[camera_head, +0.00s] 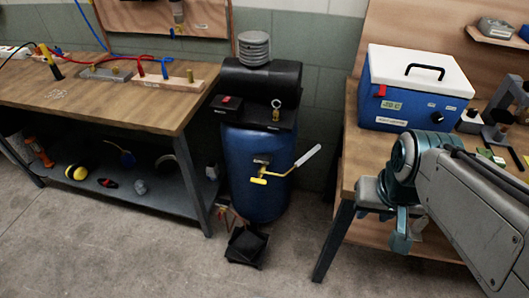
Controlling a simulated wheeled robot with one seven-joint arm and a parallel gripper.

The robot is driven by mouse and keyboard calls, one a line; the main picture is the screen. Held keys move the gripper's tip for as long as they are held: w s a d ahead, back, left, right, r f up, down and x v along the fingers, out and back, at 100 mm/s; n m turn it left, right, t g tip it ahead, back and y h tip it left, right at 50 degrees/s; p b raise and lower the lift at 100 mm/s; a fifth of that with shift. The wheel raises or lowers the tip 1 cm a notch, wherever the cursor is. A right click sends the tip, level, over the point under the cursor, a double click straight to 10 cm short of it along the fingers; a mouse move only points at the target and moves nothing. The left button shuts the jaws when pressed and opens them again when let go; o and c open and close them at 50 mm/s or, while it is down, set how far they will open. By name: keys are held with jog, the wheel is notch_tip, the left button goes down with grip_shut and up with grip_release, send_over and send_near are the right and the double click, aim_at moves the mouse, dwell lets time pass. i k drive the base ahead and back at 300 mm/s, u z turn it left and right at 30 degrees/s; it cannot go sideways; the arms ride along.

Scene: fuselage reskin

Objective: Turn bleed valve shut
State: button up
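The blue air tank (257,203) stands upright on the floor between two benches. A small yellow valve (262,170), which looks like the bleed valve, sits on its front, with a yellow tab (258,181) below. A lever with a pale grey grip (308,155) sticks out from the valve up and to the right. My arm comes in from the right. The teal end of my arm, which seems to be my gripper (400,240), hangs by the right bench's front edge, right of the valve and well apart from it. Its finger opening cannot be made out.
A black open box (246,246) lies on the floor before the tank. The left bench (95,98) holds hoses and fittings. The right bench (349,165) carries a blue and white cooler (415,90). The floor between the tank and the right bench's leg is clear.

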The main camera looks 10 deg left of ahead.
aim_at(259, 180)
jog(key=z, duration=0.05)
jog(key=i, duration=0.5)
jog(key=u, duration=1.65)
